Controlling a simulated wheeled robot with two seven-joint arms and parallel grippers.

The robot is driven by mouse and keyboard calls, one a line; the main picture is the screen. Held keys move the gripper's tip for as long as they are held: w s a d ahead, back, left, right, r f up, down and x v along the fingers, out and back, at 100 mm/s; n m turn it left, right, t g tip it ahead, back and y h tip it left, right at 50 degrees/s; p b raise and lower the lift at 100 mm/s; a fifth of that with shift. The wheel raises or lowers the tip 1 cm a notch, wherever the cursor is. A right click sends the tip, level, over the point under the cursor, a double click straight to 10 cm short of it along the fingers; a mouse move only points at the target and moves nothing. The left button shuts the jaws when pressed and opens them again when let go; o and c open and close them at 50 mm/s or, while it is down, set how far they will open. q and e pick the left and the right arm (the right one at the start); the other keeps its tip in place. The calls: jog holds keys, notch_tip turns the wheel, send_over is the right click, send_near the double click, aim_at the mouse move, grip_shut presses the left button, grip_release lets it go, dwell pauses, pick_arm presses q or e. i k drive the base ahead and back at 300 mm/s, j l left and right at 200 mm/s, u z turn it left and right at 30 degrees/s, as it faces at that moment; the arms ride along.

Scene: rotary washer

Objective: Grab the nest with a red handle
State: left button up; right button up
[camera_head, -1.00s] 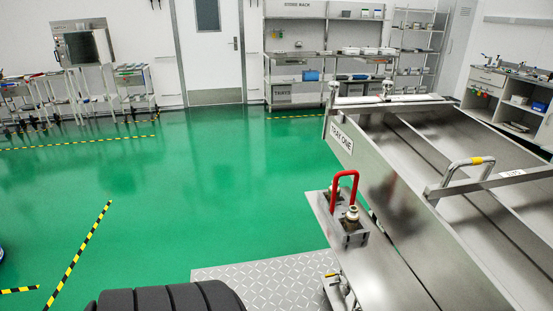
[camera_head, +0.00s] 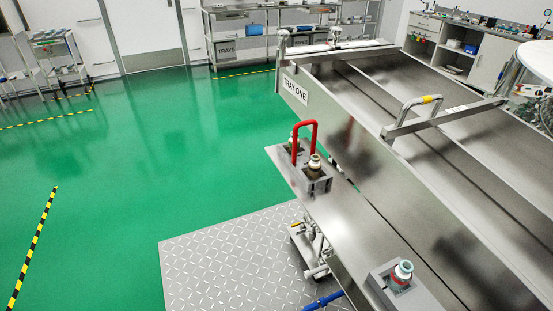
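The nest with a red handle (camera_head: 305,139) sits on the steel side ledge of the tray unit, near the ledge's far left end. Its red handle stands upright as an arch. The metal nest block (camera_head: 319,185) below it holds bottle-like pieces with pale caps. Neither of my grippers is in the head view.
The large steel tray unit labelled TRAY ONE (camera_head: 294,89) fills the right side. A diamond-plate platform (camera_head: 235,265) lies before the ledge. Green floor (camera_head: 130,180) is open at left. Shelves and benches line the back.

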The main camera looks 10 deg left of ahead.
aim_at(297, 162)
jog(key=i+j+z, duration=0.45)
jog(key=j+z, duration=0.15)
jog(key=i+j+z, duration=0.15)
jog(key=j+z, duration=0.15)
jog(key=i+j+z, duration=0.25)
jog(key=j, duration=0.25)
jog(key=k, duration=0.1)
